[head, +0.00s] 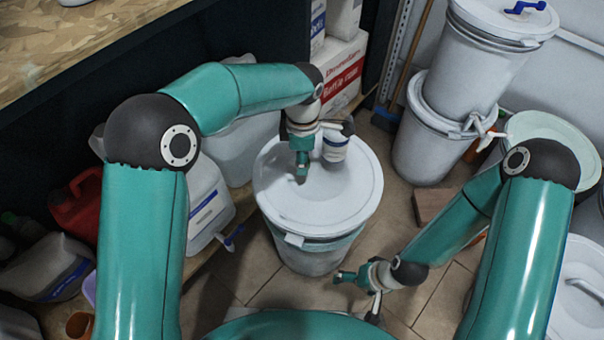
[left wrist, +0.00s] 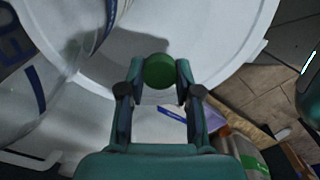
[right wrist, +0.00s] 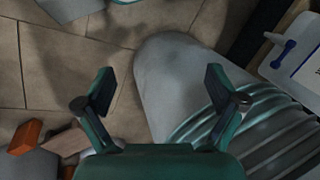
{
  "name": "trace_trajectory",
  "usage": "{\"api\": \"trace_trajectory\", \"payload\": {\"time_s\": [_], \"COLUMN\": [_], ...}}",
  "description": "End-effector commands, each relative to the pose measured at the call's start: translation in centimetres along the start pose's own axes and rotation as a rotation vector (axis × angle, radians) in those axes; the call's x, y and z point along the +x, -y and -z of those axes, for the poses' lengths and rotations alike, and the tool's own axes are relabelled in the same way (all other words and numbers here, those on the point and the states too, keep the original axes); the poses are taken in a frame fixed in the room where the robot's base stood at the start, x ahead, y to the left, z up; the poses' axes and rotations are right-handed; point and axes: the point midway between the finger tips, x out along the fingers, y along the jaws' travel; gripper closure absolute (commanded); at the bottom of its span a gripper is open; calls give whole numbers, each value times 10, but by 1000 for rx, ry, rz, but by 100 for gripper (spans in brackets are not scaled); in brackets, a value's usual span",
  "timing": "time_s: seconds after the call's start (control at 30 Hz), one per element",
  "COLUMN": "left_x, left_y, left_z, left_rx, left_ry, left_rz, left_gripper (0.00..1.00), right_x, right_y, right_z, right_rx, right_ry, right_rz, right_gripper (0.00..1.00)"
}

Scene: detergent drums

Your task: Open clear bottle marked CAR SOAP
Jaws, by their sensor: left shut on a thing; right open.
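A pale bottle with a blue-banded label (head: 335,148) stands on the lid of a white drum (head: 285,205); its marking is too small to read. My left gripper (head: 303,172) is over the lid, to the left of this bottle. In the left wrist view my left gripper (left wrist: 157,84) is shut on a round green cap (left wrist: 159,70). I cannot tell whether a bottle is under the cap. My right gripper (head: 348,277) is open and empty, low at the drum's front right. It also shows in the right wrist view (right wrist: 160,90).
Stacked white drums (head: 435,130) stand at the back right. Large jugs (head: 205,200) and a red container (head: 78,207) line the left side. A cardboard box (head: 340,70) is behind the drum. Some tiled floor (head: 400,210) is clear right of the drum.

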Motion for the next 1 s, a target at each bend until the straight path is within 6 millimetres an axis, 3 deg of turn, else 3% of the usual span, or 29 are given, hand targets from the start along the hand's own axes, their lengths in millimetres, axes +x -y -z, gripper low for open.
{"api": "trace_trajectory", "payload": {"time_s": [0.4,0.83,0.87,1.0], "left_x": [55,61,60,60], "left_y": [0,0,0,0], "left_z": [1,1,1,1], "left_rx": [-2,-1,-1,-1], "left_ry": [0,0,0,0], "left_rz": [2,0,0,1], "left_gripper": [100,100,62,42], "right_x": [15,19,17,17], "right_y": [-6,-7,-6,-6], "right_z": [0,0,0,0], "right_rx": [0,0,0,0], "right_ry": [0,0,0,0], "right_rz": [0,0,0,0], "right_gripper": [6,6,6,6]}}
